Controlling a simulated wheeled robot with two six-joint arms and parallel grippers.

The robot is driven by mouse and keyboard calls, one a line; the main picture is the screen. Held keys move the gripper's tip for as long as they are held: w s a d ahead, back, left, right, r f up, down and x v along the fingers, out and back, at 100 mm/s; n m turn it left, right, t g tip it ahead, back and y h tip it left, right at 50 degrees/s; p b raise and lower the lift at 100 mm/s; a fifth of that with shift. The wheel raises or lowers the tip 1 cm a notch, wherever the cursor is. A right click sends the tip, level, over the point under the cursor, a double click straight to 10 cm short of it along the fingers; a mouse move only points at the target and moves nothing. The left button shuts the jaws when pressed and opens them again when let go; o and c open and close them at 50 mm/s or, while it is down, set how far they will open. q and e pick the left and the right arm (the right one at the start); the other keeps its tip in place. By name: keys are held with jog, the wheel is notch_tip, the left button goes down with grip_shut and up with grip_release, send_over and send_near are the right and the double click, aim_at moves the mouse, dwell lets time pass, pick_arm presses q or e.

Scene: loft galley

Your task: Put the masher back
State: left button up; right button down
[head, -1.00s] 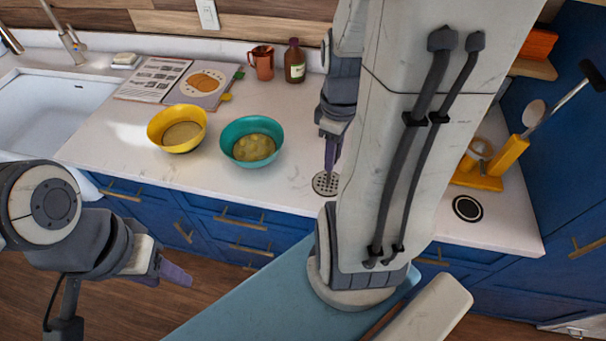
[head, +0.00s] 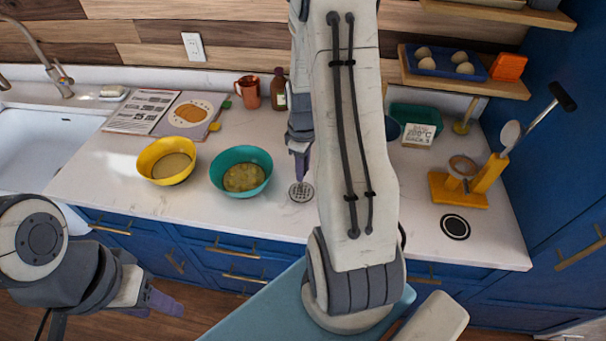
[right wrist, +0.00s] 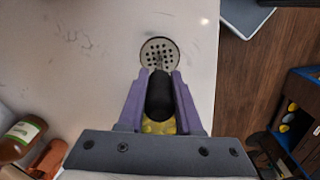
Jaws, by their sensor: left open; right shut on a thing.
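The masher has a round perforated metal plate (head: 301,192) in the head view, over the counter right of the teal bowl. In the right wrist view its black handle (right wrist: 160,98) lies between the purple fingers of my right gripper (right wrist: 160,78), with the plate beyond the tips. My right gripper (head: 300,170) is shut on it, fingers pointing down. I cannot tell whether the plate touches the counter. A yellow stand (head: 459,192) at right holds a spoon and a black-handled tool. My left gripper (head: 166,302) is open and empty before the counter.
A teal bowl (head: 241,171) with yellowish contents and a yellow bowl (head: 166,161) stand left of the masher. A copper mug (head: 247,91) and brown bottle (head: 278,92) stand behind. A black ring mark (head: 455,227) lies before the stand. A shelf (head: 465,80) overhangs the back right.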

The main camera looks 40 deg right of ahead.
aim_at(303, 192)
notch_tip(303, 192, down, 3)
jog(key=shift+s+f+p, duration=0.1)
jog(key=shift+p, duration=0.45)
jog(key=shift+f, duration=0.2)
jog(key=shift+f, duration=0.2)
jog(key=c, duration=0.6)
grip_release()
jog(key=shift+r, duration=0.1)
